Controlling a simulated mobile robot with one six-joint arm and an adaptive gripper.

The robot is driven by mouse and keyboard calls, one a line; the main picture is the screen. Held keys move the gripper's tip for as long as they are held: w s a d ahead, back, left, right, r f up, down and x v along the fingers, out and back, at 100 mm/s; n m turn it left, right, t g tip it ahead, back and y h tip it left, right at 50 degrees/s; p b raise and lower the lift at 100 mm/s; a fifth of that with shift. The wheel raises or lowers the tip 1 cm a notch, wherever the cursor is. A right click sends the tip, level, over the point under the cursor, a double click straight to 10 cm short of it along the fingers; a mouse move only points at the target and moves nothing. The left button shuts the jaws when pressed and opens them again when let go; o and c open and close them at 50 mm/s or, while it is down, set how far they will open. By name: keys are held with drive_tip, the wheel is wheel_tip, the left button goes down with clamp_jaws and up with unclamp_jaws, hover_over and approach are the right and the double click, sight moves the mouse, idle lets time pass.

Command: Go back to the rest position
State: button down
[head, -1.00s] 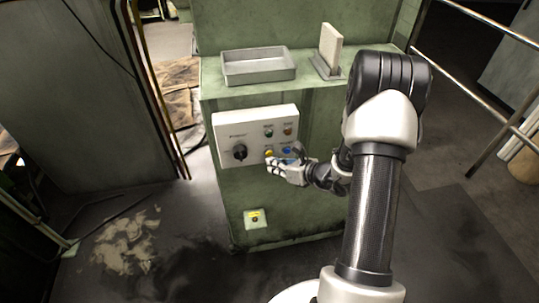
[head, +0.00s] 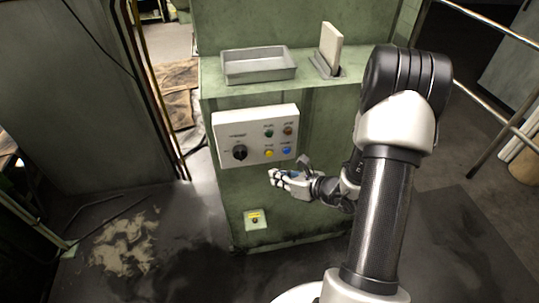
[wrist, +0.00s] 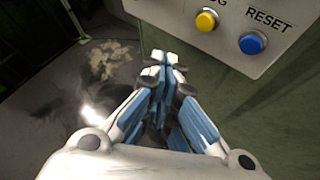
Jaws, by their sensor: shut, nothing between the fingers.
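My gripper (head: 274,177) is shut and empty in the head view, in front of the green cabinet, just below the lower right part of the control panel (head: 220,128). In the wrist view my gripper (wrist: 163,58) has its fingertips together and points past the panel's lower edge toward the floor. It appears apart from the yellow button (wrist: 207,20) and the blue button marked RESET (wrist: 252,43). Both buttons also show in the head view, clear of the fingers.
The green cabinet (head: 300,225) carries a grey tray (head: 258,79) and a pale upright plate in a stand (head: 330,45) on its ledge. Metal railings (head: 490,150) stand at the right.

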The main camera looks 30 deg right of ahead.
idle(0.3)
drive_tip(key=s+a+r+n+g+y, duration=0.25)
drive_tip(key=s+a+r+n, duration=0.25)
drive_tip(key=a+r+n, duration=0.4)
drive_tip(key=s+a+r+n+g+y, duration=0.2)
drive_tip(key=s+a+r+n+g, duration=0.2)
drive_tip(key=a+r+n, duration=0.45)
drive_tip(key=s+a+r+n+g+h, duration=0.1)
drive_tip(key=s+a+n+g+h, duration=0.25)
drive_tip(key=s+n, duration=0.55)
drive_tip(key=s+d+r+n+t+h, duration=0.3)
drive_tip(key=s+d+r+n+h, duration=0.1)
drive_tip(key=n, duration=0.4)
drive_tip(key=s+d+h, duration=0.1)
drive_tip(key=d, duration=0.1)
drive_tip(key=shift+s+d+r+h, duration=0.2)
drive_tip(key=shift+d+r+h, duration=0.1)
drive_tip(key=shift+d+r, duration=0.1)
idle(3.7)
